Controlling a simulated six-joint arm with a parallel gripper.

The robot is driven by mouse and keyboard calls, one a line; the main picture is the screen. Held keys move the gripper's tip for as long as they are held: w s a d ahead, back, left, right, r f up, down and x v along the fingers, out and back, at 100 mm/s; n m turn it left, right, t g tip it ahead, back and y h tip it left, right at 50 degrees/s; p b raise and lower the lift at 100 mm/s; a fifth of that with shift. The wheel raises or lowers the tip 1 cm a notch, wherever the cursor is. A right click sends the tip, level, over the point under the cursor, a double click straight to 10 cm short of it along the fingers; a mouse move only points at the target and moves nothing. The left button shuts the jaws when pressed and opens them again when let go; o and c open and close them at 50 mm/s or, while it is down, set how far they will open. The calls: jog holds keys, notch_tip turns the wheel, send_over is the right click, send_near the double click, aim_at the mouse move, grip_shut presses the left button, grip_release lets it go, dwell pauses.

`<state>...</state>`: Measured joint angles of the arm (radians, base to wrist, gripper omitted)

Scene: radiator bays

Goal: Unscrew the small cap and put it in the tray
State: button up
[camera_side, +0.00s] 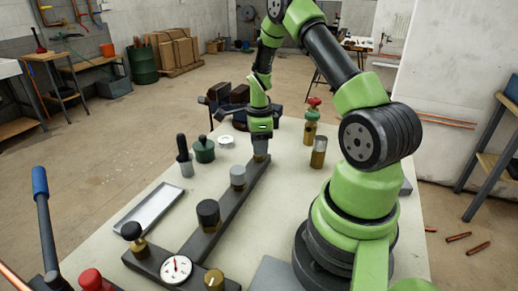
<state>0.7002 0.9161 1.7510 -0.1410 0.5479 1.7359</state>
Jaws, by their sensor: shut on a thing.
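My gripper (261,136) points down at the far end of the dark manifold bar (222,212). It is shut on a small grey cap (261,146), whose upper part the fingers hide. The cap sits at or just above the bar's far end; I cannot tell whether it is still threaded on. A second grey cap (238,174) and a larger black cap (208,210) stand upright along the bar nearer the camera. The shallow metal tray (126,222) lies on the table left of the bar, and it looks empty.
A black-handled tool (184,150), a green fitting (204,150) and a pale ring (226,141) stand between gripper and tray. A brass cylinder (319,152) and a red-topped valve (312,116) stand right. A gauge (176,268) and black knob (131,231) are at the near end.

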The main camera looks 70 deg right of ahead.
jog(key=n, duration=2)
jog(key=o, duration=0.9)
jog(key=shift+c, duration=0.2)
